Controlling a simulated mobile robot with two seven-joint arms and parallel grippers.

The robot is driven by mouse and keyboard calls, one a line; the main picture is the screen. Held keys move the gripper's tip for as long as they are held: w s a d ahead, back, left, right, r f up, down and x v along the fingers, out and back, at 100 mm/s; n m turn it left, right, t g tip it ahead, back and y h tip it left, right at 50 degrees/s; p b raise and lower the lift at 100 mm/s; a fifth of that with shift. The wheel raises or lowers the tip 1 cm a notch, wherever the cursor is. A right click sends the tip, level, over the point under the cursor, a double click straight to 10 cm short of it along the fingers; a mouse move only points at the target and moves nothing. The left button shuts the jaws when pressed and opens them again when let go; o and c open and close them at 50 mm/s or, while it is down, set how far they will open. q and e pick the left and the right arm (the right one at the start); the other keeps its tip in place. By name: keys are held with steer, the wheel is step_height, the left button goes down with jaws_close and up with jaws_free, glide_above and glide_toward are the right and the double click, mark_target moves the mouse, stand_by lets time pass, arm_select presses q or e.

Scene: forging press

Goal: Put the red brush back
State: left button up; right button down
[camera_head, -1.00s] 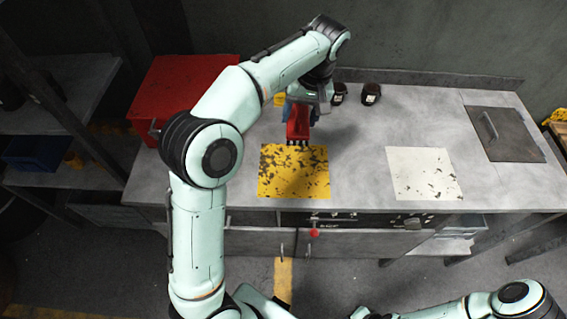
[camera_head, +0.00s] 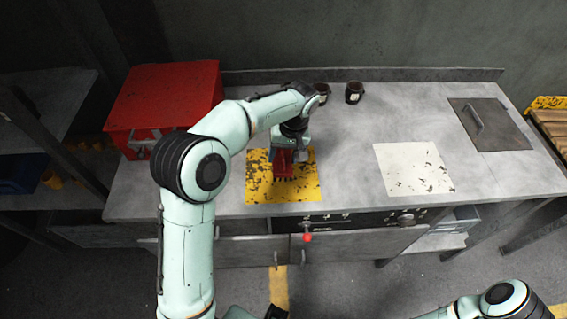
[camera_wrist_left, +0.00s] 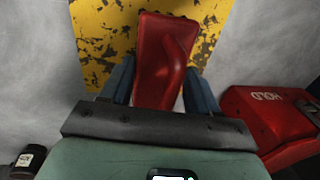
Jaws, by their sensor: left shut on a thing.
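The red brush (camera_head: 284,164) is in my left gripper (camera_head: 287,152), bristles toward the yellow worn square (camera_head: 309,186) on the bench. In the left wrist view, the red brush (camera_wrist_left: 165,58) sits between the two blue fingers of my left gripper (camera_wrist_left: 163,88), over the yellow square (camera_wrist_left: 95,40). I cannot tell whether the bristles touch the square. Part of my right arm shows at the lower right of the head view; its gripper is out of frame.
A red box (camera_head: 168,95) stands at the bench's back left. Dark jars (camera_head: 354,92) stand at the back. A white worn square (camera_head: 412,167) lies right of the yellow one, and a grey hatch plate (camera_head: 490,124) farther right. Bench between them is clear.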

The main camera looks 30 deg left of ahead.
arm_select(q)
steer(key=shift+f, duration=2)
arm_select(e)
steer(key=shift+s+f, duration=0.2)
steer(key=shift+f, duration=0.05)
arm_select(q)
steer(key=shift+f, duration=0.2)
steer(key=o, duration=1)
arm_select(e)
steer(key=shift+f, duration=0.1)
arm_select(q)
steer(key=r, duration=0.4)
steer(key=d+r+p, duration=0.1)
steer(key=r, duration=0.3)
steer(key=w+d+r, duration=0.1)
steer(key=r, duration=0.3)
steer(key=shift+w+r+p, duration=0.1)
steer(key=shift+p, duration=0.2)
arm_select(e)
steer(key=w+r, duration=0.1)
steer(key=r, duration=0.1)
steer(key=shift+w+r, duration=0.3)
steer(key=shift+w, duration=0.05)
steer(key=shift+s, duration=0.1)
